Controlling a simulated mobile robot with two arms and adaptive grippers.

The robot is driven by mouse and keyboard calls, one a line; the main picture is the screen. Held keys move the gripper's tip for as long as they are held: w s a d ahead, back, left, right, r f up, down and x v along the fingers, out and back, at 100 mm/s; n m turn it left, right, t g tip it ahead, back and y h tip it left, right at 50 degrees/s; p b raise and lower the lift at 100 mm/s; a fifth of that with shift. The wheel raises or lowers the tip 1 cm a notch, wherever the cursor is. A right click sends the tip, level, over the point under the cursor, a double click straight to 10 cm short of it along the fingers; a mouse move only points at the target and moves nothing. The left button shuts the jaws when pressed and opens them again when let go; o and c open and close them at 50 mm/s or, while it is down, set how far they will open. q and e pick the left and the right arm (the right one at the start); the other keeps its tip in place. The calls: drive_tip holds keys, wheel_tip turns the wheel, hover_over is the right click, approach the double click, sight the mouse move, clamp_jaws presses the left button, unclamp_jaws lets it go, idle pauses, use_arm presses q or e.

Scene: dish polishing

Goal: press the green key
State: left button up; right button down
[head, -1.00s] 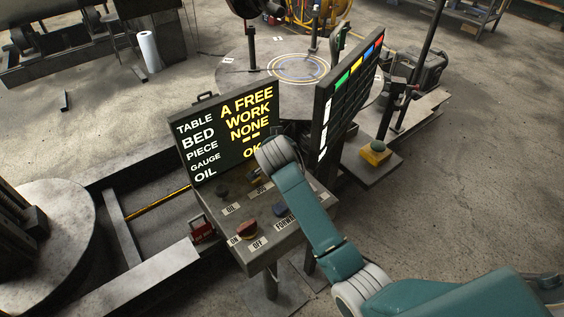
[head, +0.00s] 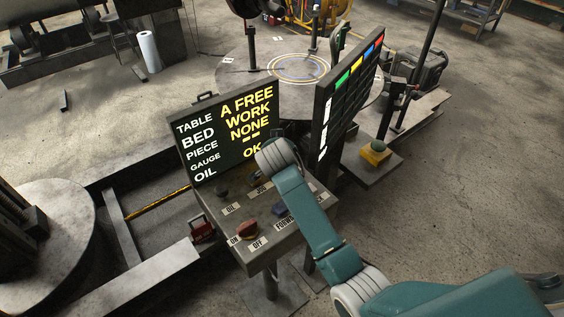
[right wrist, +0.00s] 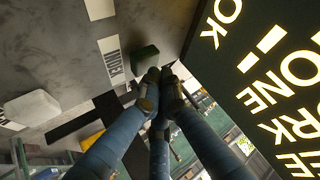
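The green key (right wrist: 145,58) is a small dark green block on the grey console top in the right wrist view. My right gripper (right wrist: 160,82) points at the console, with its blue fingers drawn together at the tips and nothing visible between them. The fingertips are just beside the lower edge of the green key in that picture; I cannot tell whether they touch it. In the head view my right arm reaches over the console (head: 262,262), and its wrist hides the gripper and the green key. My left gripper is not in view.
A board with coloured tiles (head: 345,95) stands to the right. A red knob (head: 247,230) is at the front.

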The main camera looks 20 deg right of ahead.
drive_tip(key=shift+f, duration=0.55)
idle(0.8)
drive_tip(key=shift+r, duration=0.15)
drive_tip(key=shift+r+p, duration=0.75)
drive_tip(key=shift+r, duration=2.6)
idle(3.2)
